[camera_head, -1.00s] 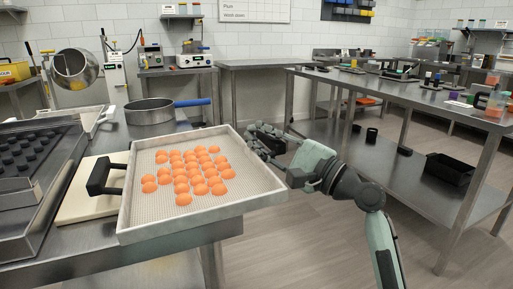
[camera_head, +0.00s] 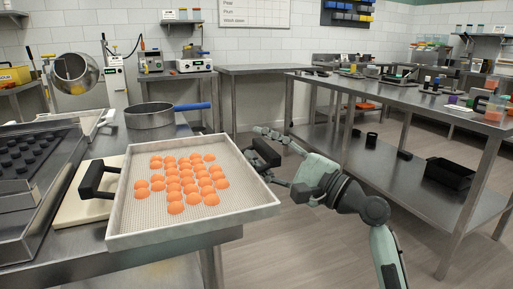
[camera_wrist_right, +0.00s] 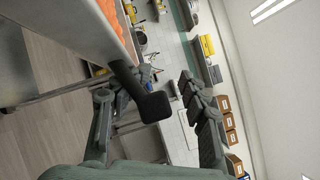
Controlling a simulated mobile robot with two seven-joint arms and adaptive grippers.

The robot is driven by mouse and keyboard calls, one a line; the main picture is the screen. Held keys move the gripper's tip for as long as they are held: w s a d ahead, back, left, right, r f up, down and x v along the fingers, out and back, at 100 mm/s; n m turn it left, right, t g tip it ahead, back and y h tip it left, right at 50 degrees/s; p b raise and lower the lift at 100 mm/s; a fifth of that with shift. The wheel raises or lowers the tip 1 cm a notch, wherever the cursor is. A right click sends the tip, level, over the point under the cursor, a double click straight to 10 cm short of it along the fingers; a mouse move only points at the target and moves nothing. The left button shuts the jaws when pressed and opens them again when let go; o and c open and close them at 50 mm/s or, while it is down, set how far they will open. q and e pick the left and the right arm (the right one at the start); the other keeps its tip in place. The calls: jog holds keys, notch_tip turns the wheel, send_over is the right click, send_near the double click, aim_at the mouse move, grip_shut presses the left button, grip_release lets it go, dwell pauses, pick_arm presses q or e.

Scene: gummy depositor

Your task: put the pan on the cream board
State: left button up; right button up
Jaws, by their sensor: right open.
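The pan (camera_head: 120,226) is a shallow pale rectangular tray with a black handle at each end and several orange gummies inside. It lies partly over the cream board (camera_head: 72,211) on the steel table, and its right part reaches past the table edge. The pan hides much of the board; I cannot tell how fully it rests there. My right gripper (camera_head: 266,156) is open, its fingers spread around the pan's right handle (camera_head: 262,152). In the right wrist view, that handle (camera_wrist_right: 150,104) stands between the fingers with gaps. My left gripper is not in view.
A round metal sieve (camera_head: 149,118) with a blue handle stands behind the pan. A dark mould tray (camera_head: 18,185) is at the left. Open floor (camera_head: 290,255) separates this table from the long steel bench (camera_head: 395,95) at right.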

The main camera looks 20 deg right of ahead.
jog(key=b+v, duration=0.2)
jog(key=v, duration=0.9)
jog(key=s+a+f+n+g+h, duration=0.25)
jog(key=f+n+g, duration=0.2)
jog(key=f, duration=0.95)
jog(key=s+a+f+n+g+h, duration=0.15)
jog(key=f+n+g+h, duration=0.35)
jog(key=f, duration=0.8)
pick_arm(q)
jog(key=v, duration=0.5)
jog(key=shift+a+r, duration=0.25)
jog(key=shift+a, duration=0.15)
pick_arm(e)
jog(key=s+d+f+n+g+h, duration=0.2)
jog(key=s+f+n, duration=0.2)
jog(key=s+f, duration=0.2)
jog(key=s+d+f+n+g+h, duration=0.2)
jog(key=s+f+n, duration=0.3)
jog(key=s, duration=0.3)
jog(key=shift+d+f+h, duration=0.4)
jog(key=shift+f+h, duration=0.15)
jog(key=shift+f, duration=0.1)
